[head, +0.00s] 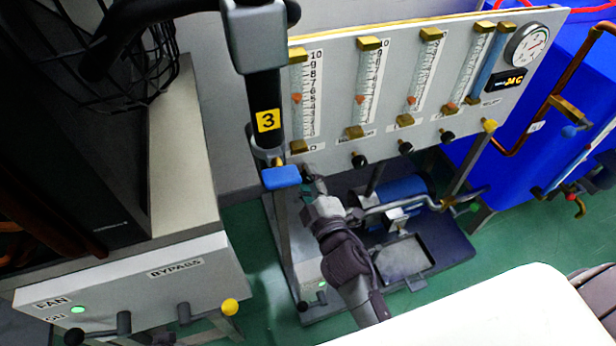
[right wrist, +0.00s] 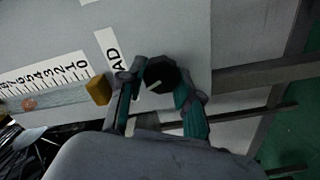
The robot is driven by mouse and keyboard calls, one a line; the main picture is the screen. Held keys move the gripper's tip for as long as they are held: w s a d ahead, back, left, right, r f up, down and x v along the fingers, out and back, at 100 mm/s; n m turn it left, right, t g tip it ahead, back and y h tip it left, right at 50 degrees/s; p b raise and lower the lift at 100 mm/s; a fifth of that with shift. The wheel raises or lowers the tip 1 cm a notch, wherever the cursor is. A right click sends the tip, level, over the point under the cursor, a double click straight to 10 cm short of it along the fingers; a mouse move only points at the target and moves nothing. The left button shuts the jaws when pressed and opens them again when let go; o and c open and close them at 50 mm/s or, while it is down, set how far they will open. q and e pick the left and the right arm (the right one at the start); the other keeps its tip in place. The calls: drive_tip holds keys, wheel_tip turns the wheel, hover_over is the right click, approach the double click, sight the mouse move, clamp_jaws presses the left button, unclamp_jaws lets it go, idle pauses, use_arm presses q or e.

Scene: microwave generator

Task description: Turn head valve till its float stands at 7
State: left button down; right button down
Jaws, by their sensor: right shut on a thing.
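The head valve is a dark round knob (right wrist: 161,74) with a white pointer line, below a label ending in "AD" (right wrist: 115,60) in the right wrist view. My right gripper (right wrist: 160,90) has its fingers on both sides of the knob and is shut on it. In the head view my right gripper (head: 316,183) reaches up to the panel's lower left, and the knob is hidden there. The leftmost flow tube (head: 297,105) has an orange float (head: 296,98) at roughly 5 to 6 on its scale. The float also shows in the right wrist view (right wrist: 29,104). My left gripper is not in view.
Other flow tubes stand to the right on the panel (head: 400,135), with black knobs (head: 405,147) below. A round gauge (head: 526,44) sits at upper right. A post with a "3" label (head: 268,121) and blue piece (head: 281,177) stands close left of my right gripper.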

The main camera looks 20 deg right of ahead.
idle(0.4)
drive_tip(key=c, duration=0.8)
unclamp_jaws()
